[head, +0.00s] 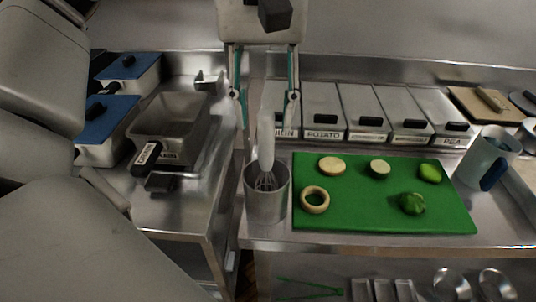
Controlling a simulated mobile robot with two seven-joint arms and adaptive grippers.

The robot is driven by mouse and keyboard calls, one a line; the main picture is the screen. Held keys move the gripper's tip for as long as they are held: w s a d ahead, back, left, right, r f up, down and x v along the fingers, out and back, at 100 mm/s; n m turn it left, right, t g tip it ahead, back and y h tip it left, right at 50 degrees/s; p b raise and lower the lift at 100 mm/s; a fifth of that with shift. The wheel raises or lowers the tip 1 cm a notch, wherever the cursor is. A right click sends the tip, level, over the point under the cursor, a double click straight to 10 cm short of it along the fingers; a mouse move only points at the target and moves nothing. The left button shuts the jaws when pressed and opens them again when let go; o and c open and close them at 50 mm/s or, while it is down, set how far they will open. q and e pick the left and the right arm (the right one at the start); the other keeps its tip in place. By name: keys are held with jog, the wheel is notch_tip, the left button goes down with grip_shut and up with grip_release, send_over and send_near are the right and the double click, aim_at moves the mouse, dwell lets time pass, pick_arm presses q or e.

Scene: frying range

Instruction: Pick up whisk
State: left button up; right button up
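The whisk (266,143) has a pale handle and stands nearly upright, wires down, in a metal cup (266,201). The cup is at the front left of the counter, beside the green board. My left gripper (265,118) points down from the top of the head view. It is open, with its two fingers apart to the left and right of the upper whisk handle, with gaps on both sides. Its exact depth relative to the handle is hard to tell. The lower wires are partly hidden inside the cup. My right gripper is not in view.
A green cutting board (345,222) holds cut rounds, a ring and green vegetables. Labelled lidded bins (362,108) line the back. A blue-handled pitcher (484,158) stands right. Blue-lidded containers (107,121) and a metal fryer pan (172,118) are left. A gap separates the two counters.

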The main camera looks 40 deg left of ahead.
aim_at(266, 150)
pick_arm(q)
jog(key=shift+f, duration=0.55)
jog(key=shift+f+b, duration=0.35)
jog(key=shift+f, duration=0.5)
jog(key=f, duration=0.2)
jog(key=f+b, duration=0.1)
jog(key=f, duration=0.1)
jog(key=shift+d+f, duration=0.2)
jog(key=shift+f, duration=0.4)
jog(key=shift+r, duration=0.1)
grip_shut()
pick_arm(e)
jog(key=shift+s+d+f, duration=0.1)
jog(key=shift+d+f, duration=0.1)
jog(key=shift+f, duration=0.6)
